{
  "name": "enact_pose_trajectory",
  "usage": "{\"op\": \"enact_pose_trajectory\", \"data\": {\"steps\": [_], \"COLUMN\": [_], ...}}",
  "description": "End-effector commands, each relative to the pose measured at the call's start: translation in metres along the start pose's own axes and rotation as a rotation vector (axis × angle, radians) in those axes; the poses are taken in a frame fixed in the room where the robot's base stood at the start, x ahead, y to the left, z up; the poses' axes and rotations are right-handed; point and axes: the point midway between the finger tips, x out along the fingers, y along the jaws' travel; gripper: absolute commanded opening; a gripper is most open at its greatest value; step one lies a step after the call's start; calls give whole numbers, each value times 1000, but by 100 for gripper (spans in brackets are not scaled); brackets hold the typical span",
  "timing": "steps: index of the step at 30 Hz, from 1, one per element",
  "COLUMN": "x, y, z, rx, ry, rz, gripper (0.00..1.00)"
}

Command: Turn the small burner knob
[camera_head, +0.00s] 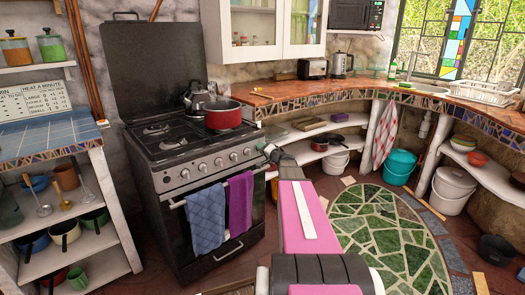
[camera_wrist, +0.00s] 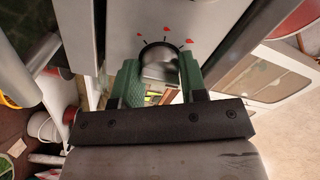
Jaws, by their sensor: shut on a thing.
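The stove (camera_head: 168,150) stands at the left with a row of several round knobs (camera_head: 218,162) along its front panel. In the wrist view a silvery burner knob (camera_wrist: 158,60) with a dark rim sits between the two green fingers of my gripper (camera_wrist: 160,82). Small red flame marks lie around this knob on the panel. My gripper (camera_head: 270,153) is shut on the knob, near the right end of the panel in the head view. Its jaws are small there and the gripped knob cannot be made out.
A red pot (camera_head: 223,115) and a kettle (camera_head: 198,97) stand on the cooktop. A blue towel (camera_head: 206,218) and a purple towel (camera_head: 240,202) hang on the oven handle below the knobs. The mosaic counter (camera_head: 285,93) runs to the right. Open floor lies right of my arm.

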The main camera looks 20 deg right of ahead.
Motion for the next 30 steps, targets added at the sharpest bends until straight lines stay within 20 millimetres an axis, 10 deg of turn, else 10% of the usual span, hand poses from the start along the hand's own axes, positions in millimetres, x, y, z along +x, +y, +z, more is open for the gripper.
{"op": "enact_pose_trajectory", "data": {"steps": [8, 9, 11, 22, 30], "x": [0, 0, 0, -6, -51], "y": [1, 1, 1, 0, -1], "z": [0, 0, 0, 0, 1], "rx": [3, 3, 3, 1, 2], "ry": [2, 2, 2, 1, 3], "rz": [2, 2, 2, 1, 2], "gripper": [16, 49, 64, 64, 64]}}
